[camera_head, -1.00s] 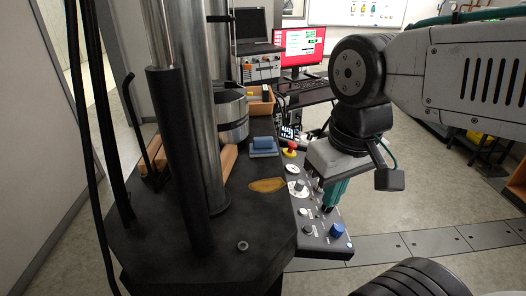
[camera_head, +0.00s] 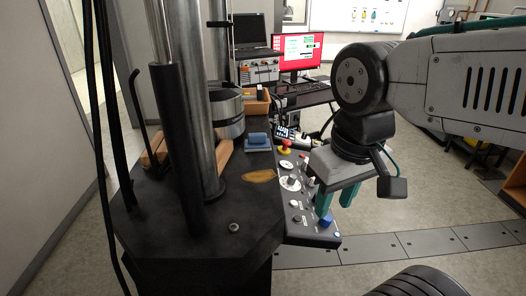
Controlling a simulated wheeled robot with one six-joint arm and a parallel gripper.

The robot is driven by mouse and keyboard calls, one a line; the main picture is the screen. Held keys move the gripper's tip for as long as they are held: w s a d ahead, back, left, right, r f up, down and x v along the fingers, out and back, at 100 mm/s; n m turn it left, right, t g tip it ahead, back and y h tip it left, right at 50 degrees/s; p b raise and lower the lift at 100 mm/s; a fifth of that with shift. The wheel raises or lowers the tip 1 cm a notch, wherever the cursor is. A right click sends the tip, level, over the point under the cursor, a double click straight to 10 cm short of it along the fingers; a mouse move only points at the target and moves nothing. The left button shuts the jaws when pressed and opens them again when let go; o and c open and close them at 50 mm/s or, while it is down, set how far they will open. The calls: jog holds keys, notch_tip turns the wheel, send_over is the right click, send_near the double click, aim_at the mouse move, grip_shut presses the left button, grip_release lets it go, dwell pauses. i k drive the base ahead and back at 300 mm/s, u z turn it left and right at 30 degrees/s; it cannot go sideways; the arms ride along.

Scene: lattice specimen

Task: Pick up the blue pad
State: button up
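The blue pad (camera_head: 258,138) sits on a flat grey-blue base (camera_head: 259,150) on the dark machine table (camera_head: 170,232), toward its back right edge. My gripper (camera_head: 337,201) has teal fingers pointing down, with a gap between them and nothing seen in it. It is in front of and to the right of the pad, well apart from it, and shows over the control panel's right side. The fingertips appear near a blue knob (camera_head: 327,222); I cannot tell whether they touch it.
A thick steel column (camera_head: 203,100) and black rod stand left of the pad. The sloped control panel (camera_head: 312,236) carries a red button (camera_head: 285,149) and several knobs. A yellow-brown patch (camera_head: 259,176) lies in front of the pad. An orange bin (camera_head: 257,104) stands behind.

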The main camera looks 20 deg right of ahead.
aim_at(255, 142)
jog(key=k, duration=0.75)
jog(key=u, duration=0.85)
jog(key=i, duration=0.7)
jog(key=z, duration=1.25)
jog(key=i, duration=0.5)
jog(key=u, duration=0.05)
